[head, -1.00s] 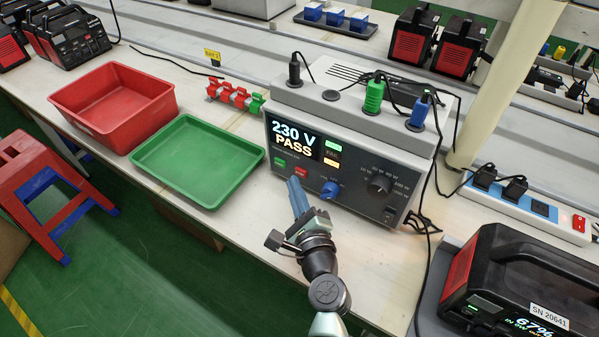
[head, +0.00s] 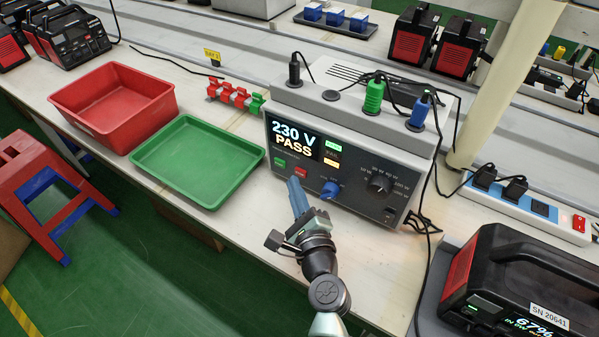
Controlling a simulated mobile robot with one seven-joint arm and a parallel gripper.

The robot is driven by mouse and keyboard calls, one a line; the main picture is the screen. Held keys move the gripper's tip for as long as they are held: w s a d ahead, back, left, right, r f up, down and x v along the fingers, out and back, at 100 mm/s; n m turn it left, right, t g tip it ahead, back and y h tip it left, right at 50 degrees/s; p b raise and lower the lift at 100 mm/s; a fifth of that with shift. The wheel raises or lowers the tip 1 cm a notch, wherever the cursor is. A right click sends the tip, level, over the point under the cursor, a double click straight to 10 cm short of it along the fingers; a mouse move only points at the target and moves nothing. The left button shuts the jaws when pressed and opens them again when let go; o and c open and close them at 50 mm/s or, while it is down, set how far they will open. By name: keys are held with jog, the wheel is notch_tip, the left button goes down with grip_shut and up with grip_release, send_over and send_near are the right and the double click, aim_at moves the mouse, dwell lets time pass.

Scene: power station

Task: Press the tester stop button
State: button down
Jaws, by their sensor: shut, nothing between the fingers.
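The tester (head: 345,150) is a grey box on the workbench, with its lit screen (head: 293,138) reading "230 V PASS". On its front panel, below the screen, are a green button (head: 279,162) and the red stop button (head: 300,172). A blue knob (head: 330,188) and a black dial (head: 379,184) sit further right. My gripper (head: 294,182) is shut and empty, its blue fingertips just below the red button. I cannot tell whether the tips touch the panel. The red button's face still shows above them.
A green tray (head: 143,161) and a red bin (head: 71,97) stand left of the tester. A power strip (head: 517,208) and a black-and-red power unit (head: 470,265) are to the right. Cables run from the tester's top plugs. The bench front between tray and power unit is mostly clear.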

jog(key=shift+w, duration=0.1)
dwell(0.5)
jog(key=shift+w+d, duration=0.25)
jog(key=shift+w, duration=0.15)
dwell(0.3)
jog(key=shift+s+a, duration=0.25)
jog(key=shift+s, duration=0.25)
jog(key=shift+s+a+p, duration=0.25)
jog(key=shift+s+a, duration=0.65)
jog(key=shift+s, duration=0.35)
jog(key=shift+s+a+p, duration=0.2)
jog(key=shift+s+a, duration=0.7)
jog(key=shift+s, duration=0.3)
